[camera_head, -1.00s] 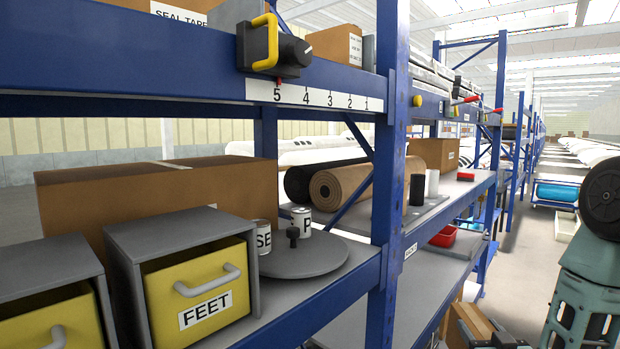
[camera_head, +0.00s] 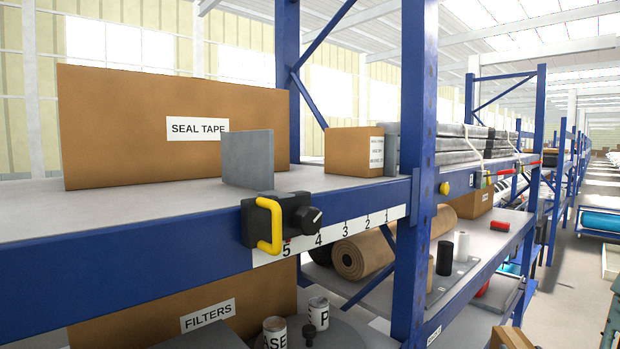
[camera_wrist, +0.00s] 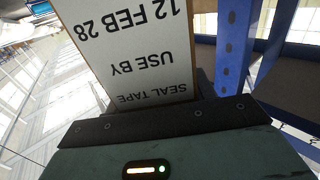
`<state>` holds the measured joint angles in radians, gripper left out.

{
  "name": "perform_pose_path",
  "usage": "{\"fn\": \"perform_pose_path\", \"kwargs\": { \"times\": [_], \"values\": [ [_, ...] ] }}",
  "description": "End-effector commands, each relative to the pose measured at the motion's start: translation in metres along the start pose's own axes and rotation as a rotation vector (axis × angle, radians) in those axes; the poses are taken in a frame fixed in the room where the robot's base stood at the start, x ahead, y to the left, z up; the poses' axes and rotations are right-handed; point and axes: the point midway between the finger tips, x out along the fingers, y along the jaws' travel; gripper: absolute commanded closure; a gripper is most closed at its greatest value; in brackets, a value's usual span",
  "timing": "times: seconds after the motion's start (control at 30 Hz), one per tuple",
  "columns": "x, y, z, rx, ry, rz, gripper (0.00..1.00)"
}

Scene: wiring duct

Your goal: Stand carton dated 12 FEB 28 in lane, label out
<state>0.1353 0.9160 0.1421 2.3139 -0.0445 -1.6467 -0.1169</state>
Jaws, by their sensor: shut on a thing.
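In the wrist view my gripper (camera_wrist: 165,122) is shut on a carton (camera_wrist: 130,50). Its white label shows upside down and reads SEAL TAPE, USE BY, 12 FEB 28. A brown block (camera_head: 512,338) at the bottom edge of the head view looks like this carton, in front of the rack and below the upper shelf. On the upper shelf, a grey upright plate (camera_head: 247,158) and a grey divider (camera_head: 391,150) stand apart. A small brown carton (camera_head: 353,152) with its label facing out stands against the divider, with bare shelf to its left.
A large SEAL TAPE box (camera_head: 110,130) stands behind the plate. A black knob unit with a yellow handle (camera_head: 268,225) sticks out from the shelf's front beam, beside a number strip (camera_head: 332,236). A blue rack post (camera_head: 416,160) rises right of the divider. The aisle at right is open.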

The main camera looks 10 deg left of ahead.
Motion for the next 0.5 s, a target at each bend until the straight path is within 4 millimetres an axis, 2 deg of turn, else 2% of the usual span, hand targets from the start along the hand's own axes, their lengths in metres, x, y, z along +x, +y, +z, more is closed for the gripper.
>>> {"fn": "perform_pose_path", "kwargs": {
  "times": [0.07, 0.27, 0.3, 0.5],
  "values": [
    [-0.001, -0.004, 0.005, -0.004, -0.004, -0.010, 0.89],
    [0.001, -0.004, 0.001, -0.004, 0.006, -0.008, 0.89],
    [0.000, -0.008, -0.015, 0.001, 0.013, -0.022, 0.89],
    [-0.005, -0.033, -0.065, 0.002, 0.014, -0.094, 0.89]
  ]
}}
